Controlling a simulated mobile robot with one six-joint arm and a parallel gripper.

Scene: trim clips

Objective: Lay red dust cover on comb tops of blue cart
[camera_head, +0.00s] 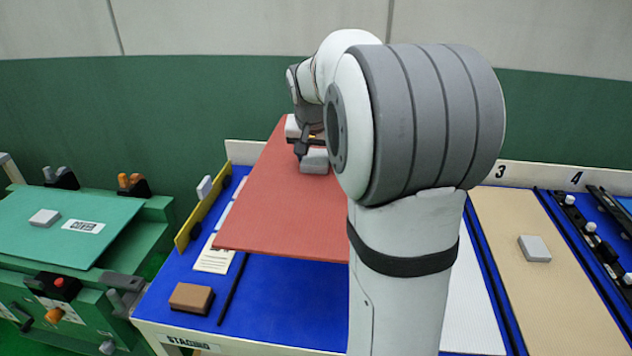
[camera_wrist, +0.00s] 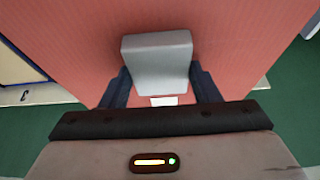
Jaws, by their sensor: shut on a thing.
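The red dust cover (camera_head: 285,215) is a flat sheet with a grey block handle (camera_head: 314,163) on top. In the head view it is over the blue staging table (camera_head: 285,300), and its near edge appears raised above the surface. My gripper (camera_wrist: 161,88) is shut on the grey handle, with one dark finger on each side of it. The red cover fills most of the wrist view (camera_wrist: 80,35). My arm hides the right part of the cover in the head view. I cannot make out a blue cart with comb tops for certain.
A green station (camera_head: 150,215) with a teal cover (camera_head: 75,225) stands at the left. A brown block (camera_head: 191,298) and a yellow strip (camera_head: 195,222) are on the staging table. At the right are a tan panel (camera_head: 560,290) with a grey handle (camera_head: 534,248) and a black rail with white knobs (camera_head: 590,228).

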